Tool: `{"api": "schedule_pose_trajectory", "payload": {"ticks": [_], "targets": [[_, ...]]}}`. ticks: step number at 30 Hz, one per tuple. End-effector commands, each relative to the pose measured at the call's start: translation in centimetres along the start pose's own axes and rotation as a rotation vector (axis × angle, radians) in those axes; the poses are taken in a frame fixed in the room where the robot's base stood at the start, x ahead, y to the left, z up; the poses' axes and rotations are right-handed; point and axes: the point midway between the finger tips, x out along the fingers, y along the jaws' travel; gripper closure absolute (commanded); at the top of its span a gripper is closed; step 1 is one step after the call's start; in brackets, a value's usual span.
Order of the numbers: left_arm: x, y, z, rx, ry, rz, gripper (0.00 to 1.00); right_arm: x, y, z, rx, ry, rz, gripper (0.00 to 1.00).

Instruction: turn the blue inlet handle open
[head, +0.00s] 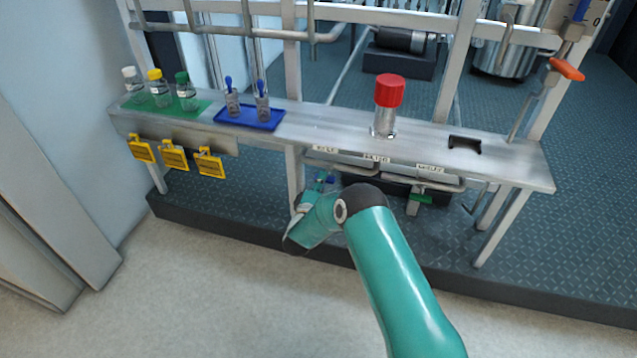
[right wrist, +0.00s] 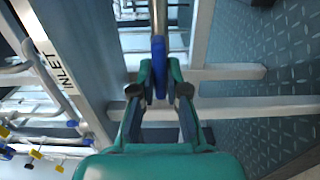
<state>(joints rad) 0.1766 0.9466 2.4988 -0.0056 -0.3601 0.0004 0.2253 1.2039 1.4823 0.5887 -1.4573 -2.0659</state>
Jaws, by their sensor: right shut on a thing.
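The blue inlet handle (right wrist: 160,68) hangs below a metal pipe in the right wrist view. The right gripper (right wrist: 160,82) has its two fingers on either side of it and is shut on it. In the head view, my right arm reaches under the front edge of the bench, where a bit of the blue handle (head: 329,179) shows beside the right gripper (head: 320,183). The fingers are mostly hidden there by the wrist. An INLET label (right wrist: 57,69) is on the bench edge in the wrist view. My left gripper is out of view.
The metal bench (head: 320,128) carries a red-capped cylinder (head: 388,104), a blue tray (head: 228,118) with two small vessels, and a green mat (head: 200,111) with bottles. Yellow tags (head: 174,156) hang at left. A green handle (head: 420,198) is under the bench to the right.

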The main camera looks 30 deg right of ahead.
Motion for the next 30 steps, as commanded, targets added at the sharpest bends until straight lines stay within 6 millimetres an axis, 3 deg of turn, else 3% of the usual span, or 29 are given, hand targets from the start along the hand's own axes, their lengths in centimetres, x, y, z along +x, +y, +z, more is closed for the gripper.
{"api": "schedule_pose_trajectory", "payload": {"ticks": [12,13,17,30], "targets": [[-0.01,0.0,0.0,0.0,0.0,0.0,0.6,0.04,0.07,-0.2,-0.009,0.006,0.001,1.0],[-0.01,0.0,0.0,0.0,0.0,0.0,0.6,0.04,0.07,-0.2,-0.009,0.006,0.001,0.83],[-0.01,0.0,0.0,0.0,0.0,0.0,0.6,0.01,0.03,-0.15,-0.009,0.004,0.001,0.62],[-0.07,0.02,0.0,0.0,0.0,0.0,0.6,-0.81,-0.09,-0.14,-0.009,0.004,-0.002,0.61]]}}
